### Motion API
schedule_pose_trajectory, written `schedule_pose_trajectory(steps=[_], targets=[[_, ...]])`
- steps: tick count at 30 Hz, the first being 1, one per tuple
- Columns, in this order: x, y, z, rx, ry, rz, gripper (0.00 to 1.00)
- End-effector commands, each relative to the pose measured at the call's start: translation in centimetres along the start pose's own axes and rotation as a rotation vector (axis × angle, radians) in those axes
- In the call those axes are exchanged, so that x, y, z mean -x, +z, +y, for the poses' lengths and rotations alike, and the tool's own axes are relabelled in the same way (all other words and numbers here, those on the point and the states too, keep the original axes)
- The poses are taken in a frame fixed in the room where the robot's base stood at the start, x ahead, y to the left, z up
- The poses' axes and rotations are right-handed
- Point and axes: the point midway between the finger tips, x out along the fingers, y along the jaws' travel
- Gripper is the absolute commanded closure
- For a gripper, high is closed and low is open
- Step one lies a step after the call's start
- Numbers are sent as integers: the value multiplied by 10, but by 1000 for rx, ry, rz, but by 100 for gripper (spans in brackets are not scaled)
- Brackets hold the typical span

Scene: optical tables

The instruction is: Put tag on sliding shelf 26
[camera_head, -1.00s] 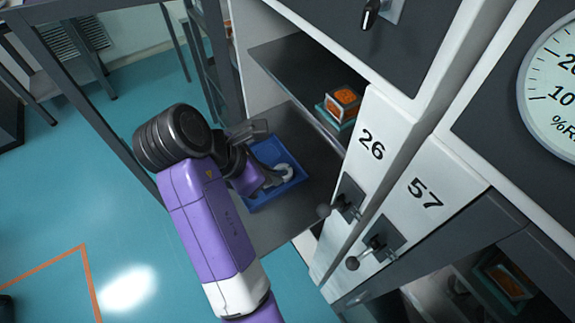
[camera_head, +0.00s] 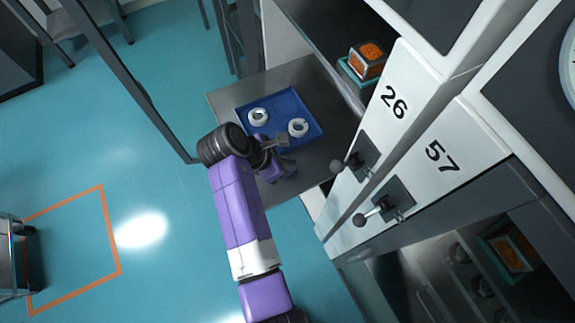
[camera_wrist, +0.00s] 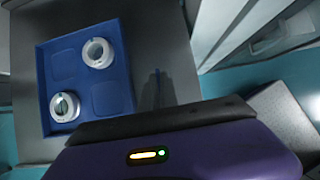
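Two white ring-shaped tags sit in a blue tray (camera_head: 281,99); the farther tag (camera_head: 259,117) and the nearer tag (camera_head: 298,128) are apart. The tray lies on a grey pulled-out shelf (camera_head: 225,98) beside the panel marked 26 (camera_head: 394,103). In the wrist view the tray (camera_wrist: 45,80) holds one tag (camera_wrist: 98,53) at its upper right and another (camera_wrist: 64,107) at its lower left; its other two squares are empty. My gripper (camera_head: 284,155) is at the tray's near edge, with no tag visible in it. Its finger opening is unclear.
Lever handles stick out from the 26 panel (camera_head: 355,160) and the 57 panel (camera_head: 385,208). An orange-topped box (camera_head: 367,60) stands inside the cabinet above the shelf. A dark frame post stands left of the shelf.

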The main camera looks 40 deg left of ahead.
Motion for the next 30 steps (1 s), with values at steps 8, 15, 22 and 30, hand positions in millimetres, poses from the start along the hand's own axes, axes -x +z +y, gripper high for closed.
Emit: schedule_pose_trajectory(steps=[8, 15, 22, 30], targets=[[-20, -13, 0, 0, 0, 1, 100], [-21, -14, 0, 0, 0, 1, 100], [-20, -13, 0, 0, 0, 1, 74], [-18, -13, 0, 0, 0, 1, 74]])
